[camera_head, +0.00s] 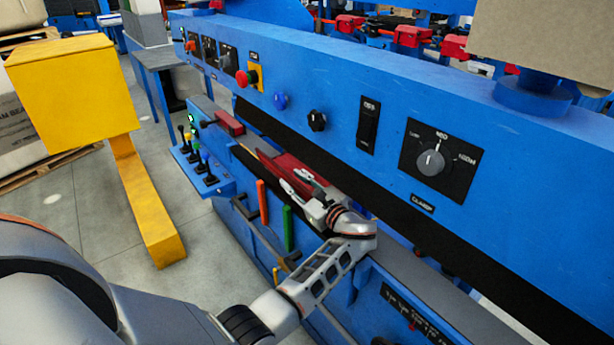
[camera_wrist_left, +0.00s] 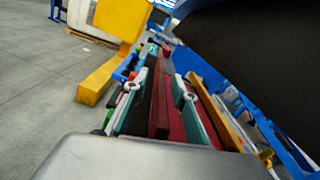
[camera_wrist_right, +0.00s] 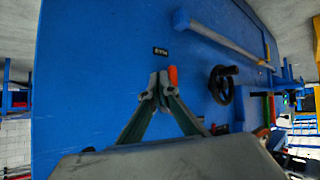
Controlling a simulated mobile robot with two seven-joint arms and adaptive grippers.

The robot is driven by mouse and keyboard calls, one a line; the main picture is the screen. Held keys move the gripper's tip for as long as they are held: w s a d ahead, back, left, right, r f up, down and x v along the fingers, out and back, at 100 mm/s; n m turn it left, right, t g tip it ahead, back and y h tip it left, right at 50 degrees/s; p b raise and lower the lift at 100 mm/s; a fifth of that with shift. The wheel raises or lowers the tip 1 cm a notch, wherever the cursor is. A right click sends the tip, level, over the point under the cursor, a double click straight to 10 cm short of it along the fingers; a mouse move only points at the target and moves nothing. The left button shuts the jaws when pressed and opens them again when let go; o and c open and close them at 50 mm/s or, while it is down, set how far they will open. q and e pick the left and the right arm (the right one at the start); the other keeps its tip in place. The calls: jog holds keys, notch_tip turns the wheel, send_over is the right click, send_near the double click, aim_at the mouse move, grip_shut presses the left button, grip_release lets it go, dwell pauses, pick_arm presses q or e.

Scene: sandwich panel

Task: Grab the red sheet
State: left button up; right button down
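The red sheet (camera_head: 318,174) lies in the long slot of the blue machine, below the overhanging panel. In the left wrist view, red surfaces (camera_wrist_left: 159,97) run lengthwise between the fingers. My left gripper (camera_head: 296,183) is at the sheet's near side and partly covers it. Its two fingers (camera_wrist_left: 158,88) stand apart, one on each side of the red; firm contact cannot be seen. My right gripper (camera_wrist_right: 159,84) is outside the head view. Its fingertips are together in front of a blue panel, with nothing visible between them.
The blue control panel (camera_head: 330,75), with knobs and switches, overhangs the slot closely. A red block (camera_head: 229,122) lies farther along. Small levers (camera_head: 200,165) and a yellow stand (camera_head: 150,205) are at the left. In the right wrist view, a black handwheel (camera_wrist_right: 221,85) is beside the gripper.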

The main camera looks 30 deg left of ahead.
pick_arm(q)
grip_shut()
jog(key=shift+r, duration=0.1)
